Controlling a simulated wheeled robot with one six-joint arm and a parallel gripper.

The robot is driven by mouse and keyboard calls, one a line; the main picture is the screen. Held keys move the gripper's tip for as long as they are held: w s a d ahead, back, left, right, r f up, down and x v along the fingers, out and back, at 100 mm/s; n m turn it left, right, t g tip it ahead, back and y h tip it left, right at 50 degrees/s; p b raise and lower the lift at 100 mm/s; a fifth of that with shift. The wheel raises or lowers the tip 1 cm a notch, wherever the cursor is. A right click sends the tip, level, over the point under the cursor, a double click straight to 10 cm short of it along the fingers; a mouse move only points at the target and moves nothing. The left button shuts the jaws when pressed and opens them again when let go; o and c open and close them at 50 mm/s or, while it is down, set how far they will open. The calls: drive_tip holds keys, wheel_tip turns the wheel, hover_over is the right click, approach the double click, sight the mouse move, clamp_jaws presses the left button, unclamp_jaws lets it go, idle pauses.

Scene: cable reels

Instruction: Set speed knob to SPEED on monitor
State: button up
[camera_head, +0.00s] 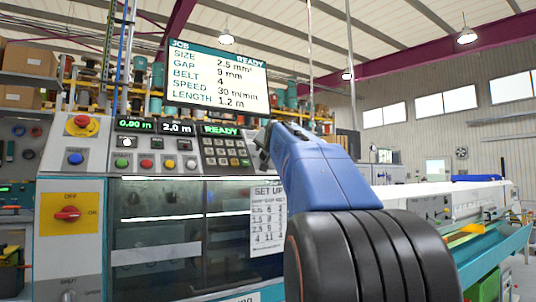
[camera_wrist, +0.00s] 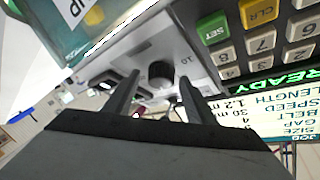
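The monitor (camera_head: 216,79) hangs above the machine and reads SPEED 30 m/min, with SIZE 2.5 mm², GAP 9 mm, BELT 4 and LENGTH 1.2 m. In the wrist view it is partly visible and upside down (camera_wrist: 285,118). A round black knob (camera_wrist: 160,70) on a light panel shows between my fingertips, with a "10" mark beside it. Its pointer is too small to read. My gripper (camera_wrist: 158,84) is open, one finger to each side of the knob; I cannot tell whether they touch it. In the head view my gripper (camera_head: 264,146) is beside the keypad, and my blue arm hides the knob.
The control panel holds a keypad (camera_head: 226,152), coloured buttons (camera_head: 167,163) and a green READY display (camera_head: 220,130). An emergency stop (camera_head: 82,124) and a red rotary switch (camera_head: 68,213) are at the left. A SET UP sheet (camera_head: 268,218) hangs below the panel.

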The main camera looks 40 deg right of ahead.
drive_tip(key=shift+s, duration=0.15)
drive_tip(key=v, duration=1.7)
drive_tip(key=shift+a, duration=0.15)
drive_tip(key=a+f+n+g+y, duration=0.1)
drive_tip(key=a+f+n+y, duration=0.1)
drive_tip(key=a+f, duration=0.6)
drive_tip(key=a+f+n+g+y, duration=0.1)
drive_tip(key=a+f+n+y, duration=0.25)
drive_tip(key=f, duration=0.85)
drive_tip(key=a+f+n+g+y, duration=0.1)
drive_tip(key=a+f+n+y, duration=0.1)
drive_tip(key=a+f, duration=0.7)
drive_tip(key=s+a+f+n+g, duration=0.2)
drive_tip(key=s+f, duration=0.3)
drive_tip(key=f, duration=0.5)
drive_tip(key=s+a+f+n+g+y, duration=0.1)
drive_tip(key=s+a+f, duration=0.3)
drive_tip(key=f, duration=0.6)
drive_tip(key=s+a+f+n+g+y, duration=0.1)
drive_tip(key=s+a+f+n+g, duration=0.2)
drive_tip(key=s+f, duration=0.3)
wheel_tip(320, 180, down, 5)
drive_tip(key=shift+s+a+r+n, duration=0.1)
drive_tip(key=shift+s+a+n, duration=0.35)
drive_tip(key=shift+a, duration=0.1)
drive_tip(key=shift+y, duration=0.25)
